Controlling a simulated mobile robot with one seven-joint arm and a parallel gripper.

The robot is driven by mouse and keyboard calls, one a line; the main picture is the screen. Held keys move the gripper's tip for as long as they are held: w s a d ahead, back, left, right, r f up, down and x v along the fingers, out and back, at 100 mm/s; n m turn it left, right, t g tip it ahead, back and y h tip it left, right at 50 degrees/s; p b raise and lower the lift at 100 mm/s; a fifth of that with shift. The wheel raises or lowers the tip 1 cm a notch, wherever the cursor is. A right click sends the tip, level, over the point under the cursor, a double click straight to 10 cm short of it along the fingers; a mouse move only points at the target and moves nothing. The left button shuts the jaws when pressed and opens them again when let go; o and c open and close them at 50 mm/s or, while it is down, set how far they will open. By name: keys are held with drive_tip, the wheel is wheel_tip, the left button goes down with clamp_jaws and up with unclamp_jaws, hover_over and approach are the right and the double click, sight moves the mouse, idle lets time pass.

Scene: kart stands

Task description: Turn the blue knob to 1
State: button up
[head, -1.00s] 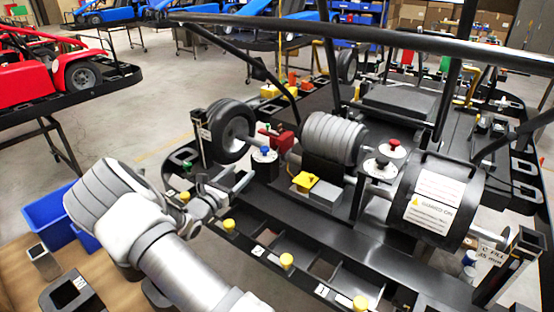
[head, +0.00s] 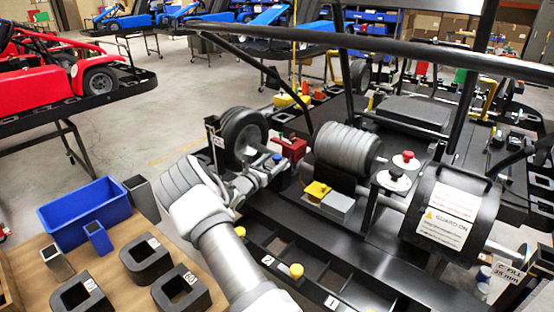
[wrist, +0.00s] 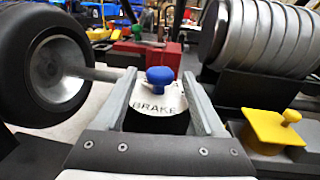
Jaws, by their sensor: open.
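The blue knob (wrist: 160,78) stands on a white dial plate marked BRAKE (wrist: 155,104) in the wrist view. The dial's numbers are not readable. My gripper (wrist: 175,84) is open, with one finger on each side of the dial, apart from the knob. The knob appears between the fingers, nearer the left one; I cannot tell whether the fingertips are level with it in height. In the head view the knob (head: 277,158) shows small beside my gripper (head: 268,171), and its dial is mostly hidden by the gripper.
A black wheel (head: 243,138) on a shaft stands left of the knob, and a red block (head: 290,148) behind it. A blue bin (head: 85,212) sits on the wooden table.

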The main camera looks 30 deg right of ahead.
drive_tip(key=shift+x, duration=0.95)
clamp_jaws()
